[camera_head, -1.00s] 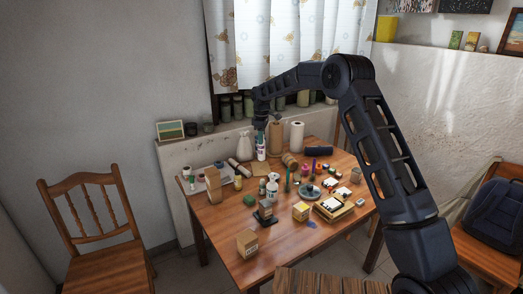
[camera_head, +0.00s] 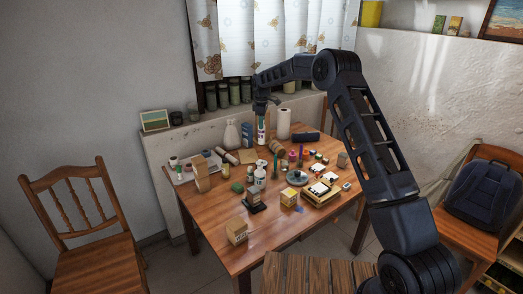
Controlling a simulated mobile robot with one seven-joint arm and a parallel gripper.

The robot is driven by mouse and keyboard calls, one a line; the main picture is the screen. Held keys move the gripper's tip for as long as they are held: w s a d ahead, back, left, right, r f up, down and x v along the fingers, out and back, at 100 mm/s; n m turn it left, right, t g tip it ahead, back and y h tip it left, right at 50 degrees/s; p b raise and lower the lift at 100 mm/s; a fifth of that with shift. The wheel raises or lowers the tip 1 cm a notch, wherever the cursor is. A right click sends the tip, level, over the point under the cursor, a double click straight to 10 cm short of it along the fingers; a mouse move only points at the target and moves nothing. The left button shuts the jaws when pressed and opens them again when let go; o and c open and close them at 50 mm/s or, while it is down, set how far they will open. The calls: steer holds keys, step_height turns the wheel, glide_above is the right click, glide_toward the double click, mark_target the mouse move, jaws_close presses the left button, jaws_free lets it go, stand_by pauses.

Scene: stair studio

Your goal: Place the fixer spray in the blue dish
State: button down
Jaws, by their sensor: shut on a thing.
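My gripper (camera_head: 261,110) is shut on the top of a slim white can with a coloured label, which I take as the fixer spray (camera_head: 261,132). The can hangs upright at the back of the table, between a white vase and a white paper roll. Whether its base touches the table I cannot tell. The blue dish looks to be the round blue-grey dish (camera_head: 297,178) near the table's middle, in front and to the right of the can. Something small and dark stands at the dish; its detail is too small to tell.
The wooden table (camera_head: 217,222) is crowded. A white bottle (camera_head: 260,178), a yellow box (camera_head: 289,197) and a tray (camera_head: 322,193) stand around the dish. The white vase (camera_head: 231,135) and paper roll (camera_head: 284,124) flank the can. The front left of the table holds a cardboard box (camera_head: 237,231).

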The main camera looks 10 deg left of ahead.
step_height(320, 180, down, 14)
stand_by(0.6)
steer(key=shift+f, duration=0.25)
steer(key=c, duration=1)
jaws_free()
